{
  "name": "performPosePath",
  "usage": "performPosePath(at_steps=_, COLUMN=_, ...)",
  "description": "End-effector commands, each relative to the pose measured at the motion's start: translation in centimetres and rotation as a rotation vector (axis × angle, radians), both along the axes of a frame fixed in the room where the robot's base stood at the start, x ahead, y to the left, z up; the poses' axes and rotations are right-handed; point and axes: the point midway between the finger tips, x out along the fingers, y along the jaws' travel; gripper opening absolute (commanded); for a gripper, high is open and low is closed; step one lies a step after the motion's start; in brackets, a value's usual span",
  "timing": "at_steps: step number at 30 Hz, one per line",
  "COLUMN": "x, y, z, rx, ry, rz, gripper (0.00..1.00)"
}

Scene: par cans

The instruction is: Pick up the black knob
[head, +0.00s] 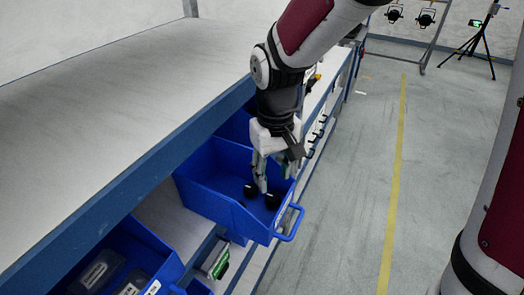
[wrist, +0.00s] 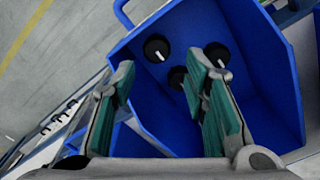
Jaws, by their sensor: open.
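A blue bin (head: 238,222) juts out from under the shelf, with black knobs inside on its floor. In the wrist view, one black knob (wrist: 157,48) with a white mark lies left of centre. A second knob (wrist: 177,78) lies between the fingers, and a third (wrist: 217,54) is beside the right fingertip. Two knobs show in the head view, one at the left (head: 250,191) and one at the right (head: 272,202), with my fingers partly in front. My gripper (head: 271,182) points down into the bin, its teal-padded fingers (wrist: 161,70) apart and nothing held between them. Whether a finger touches a knob is unclear.
The white shelf top (head: 110,90) with its blue edge overhangs the bin's left side. Another blue bin (head: 160,265) with dark packaged items stands at the lower left. A green-and-white item (head: 217,260) lies between. Open floor (head: 350,200) with a yellow line (head: 393,180) is at the right.

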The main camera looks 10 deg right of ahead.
Motion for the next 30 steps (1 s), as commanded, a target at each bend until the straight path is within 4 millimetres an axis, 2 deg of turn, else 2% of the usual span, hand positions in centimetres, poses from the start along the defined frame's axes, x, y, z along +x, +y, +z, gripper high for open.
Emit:
performPosePath(at_steps=3, x=-0.1, y=0.0, z=-1.8, rx=-0.001, ry=0.004, rz=0.000, gripper=0.41)
performPosePath(at_steps=11, x=0.0, y=-0.1, z=-3.4, rx=-0.001, ry=0.003, rz=0.000, gripper=0.41)
performPosePath(at_steps=21, x=0.2, y=-0.3, z=-7.4, rx=-0.002, ry=0.002, rz=0.000, gripper=0.41)
performPosePath(at_steps=30, x=0.3, y=-0.3, z=-8.1, rx=-0.001, ry=-0.001, rz=0.000, gripper=0.41)
